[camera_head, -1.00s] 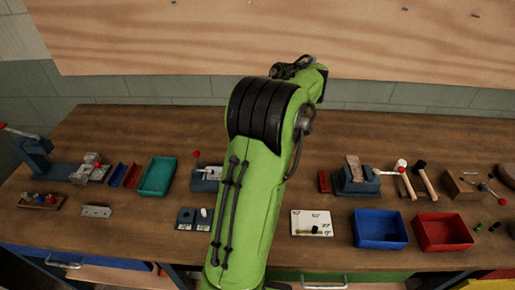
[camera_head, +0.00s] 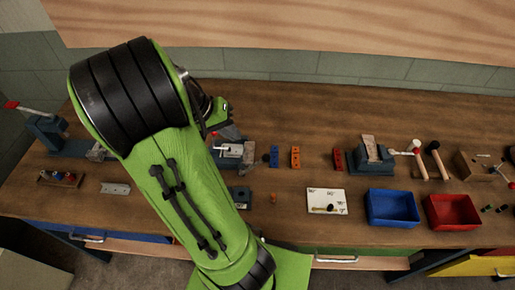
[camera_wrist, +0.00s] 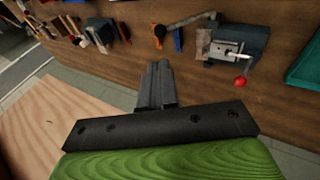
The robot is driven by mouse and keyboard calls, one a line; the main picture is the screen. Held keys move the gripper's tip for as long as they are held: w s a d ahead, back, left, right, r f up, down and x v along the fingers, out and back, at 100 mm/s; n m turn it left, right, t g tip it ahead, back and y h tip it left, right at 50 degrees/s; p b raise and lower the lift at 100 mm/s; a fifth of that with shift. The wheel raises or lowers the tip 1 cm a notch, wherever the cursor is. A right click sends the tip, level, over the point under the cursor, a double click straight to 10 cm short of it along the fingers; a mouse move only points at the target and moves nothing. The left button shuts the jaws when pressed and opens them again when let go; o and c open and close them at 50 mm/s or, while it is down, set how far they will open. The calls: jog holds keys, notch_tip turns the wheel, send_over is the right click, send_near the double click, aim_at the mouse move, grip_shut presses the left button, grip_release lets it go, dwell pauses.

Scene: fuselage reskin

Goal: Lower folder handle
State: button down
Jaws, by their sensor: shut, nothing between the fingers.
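A blue-grey bench tool with a pale metal top, which looks like the folder (camera_head: 230,153), stands mid-bench, partly hidden behind my arm in the head view. It also shows in the wrist view (camera_wrist: 238,42), with a red ball knob (camera_wrist: 241,82) beside it, apparently its handle's end. A second blue-grey tool with a red-tipped lever (camera_head: 45,130) stands at the far left of the bench. My gripper (camera_wrist: 157,68) is shut and empty in the wrist view. It appears apart from the folder, whose knob lies to the right of the fingers there.
Right of the folder are a blue block (camera_head: 273,156), an orange block (camera_head: 295,157), a white angle board (camera_head: 326,201), a vise (camera_head: 370,157) and hammers (camera_head: 418,160). Blue (camera_head: 392,208) and red (camera_head: 451,211) bins stand at the front right. A wooden panel (camera_head: 300,30) is behind the bench.

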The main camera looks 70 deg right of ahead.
aim_at(265, 157)
jog(key=b+x, duration=0.2)
jog(key=x, duration=1.1)
jog(key=shift+s+f, duration=0.1)
jog(key=shift+f, duration=0.25)
jog(key=shift+b+x, duration=0.85)
jog(key=shift+b, duration=0.25)
jog(key=shift+s+a+r, duration=0.15)
